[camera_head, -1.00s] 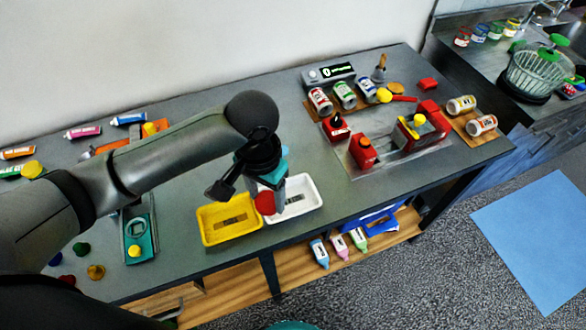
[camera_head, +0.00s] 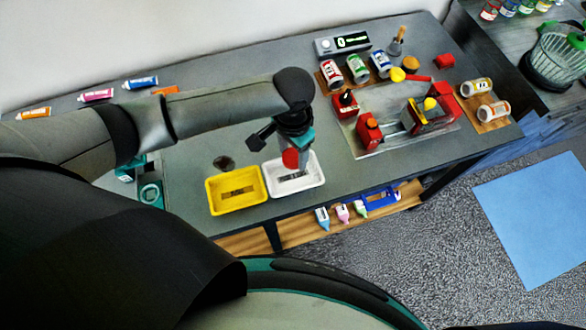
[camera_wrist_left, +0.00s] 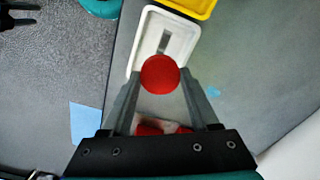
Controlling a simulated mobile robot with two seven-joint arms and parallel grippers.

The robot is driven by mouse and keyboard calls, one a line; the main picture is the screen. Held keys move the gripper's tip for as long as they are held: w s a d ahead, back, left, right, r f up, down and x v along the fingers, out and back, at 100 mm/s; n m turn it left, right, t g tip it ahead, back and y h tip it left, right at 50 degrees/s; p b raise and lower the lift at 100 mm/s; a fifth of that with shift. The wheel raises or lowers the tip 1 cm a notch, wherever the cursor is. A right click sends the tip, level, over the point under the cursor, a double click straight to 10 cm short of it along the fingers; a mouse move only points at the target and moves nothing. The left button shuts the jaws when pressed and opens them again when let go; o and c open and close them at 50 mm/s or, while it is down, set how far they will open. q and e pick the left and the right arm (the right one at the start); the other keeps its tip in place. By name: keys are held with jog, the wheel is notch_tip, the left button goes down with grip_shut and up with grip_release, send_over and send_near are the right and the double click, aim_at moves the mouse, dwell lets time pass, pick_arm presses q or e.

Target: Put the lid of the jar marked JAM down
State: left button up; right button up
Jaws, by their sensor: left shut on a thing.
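My left gripper (camera_head: 291,150) is shut on a round red lid (camera_head: 290,160). It holds the lid over the white tray (camera_head: 318,187), near the tray's back left part. In the left wrist view, the red lid (camera_wrist_left: 160,74) sits between the two fingertips and covers one end of the white tray (camera_wrist_left: 146,32). The lid appears above the tray; the exact gap is hard to tell. No label reading JAM can be read. Several jars (camera_head: 490,10) stand on the far counter at the top right.
A yellow tray (camera_head: 209,198) stands directly left of the white one. A dark round thing (camera_head: 223,163) lies behind it. Red containers (camera_head: 369,133) and cans (camera_head: 357,68) stand on the right of the table.

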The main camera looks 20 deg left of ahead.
aim_at(293, 176)
pick_arm(q)
notch_tip(293, 176, down, 10)
jog(key=shift+r+b, duration=0.15)
jog(key=shift+b, duration=0.6)
jog(key=o, duration=1)
notch_tip(293, 176, up, 12)
jog(key=shift+r+p, duration=0.1)
jog(key=shift+p, duration=0.95)
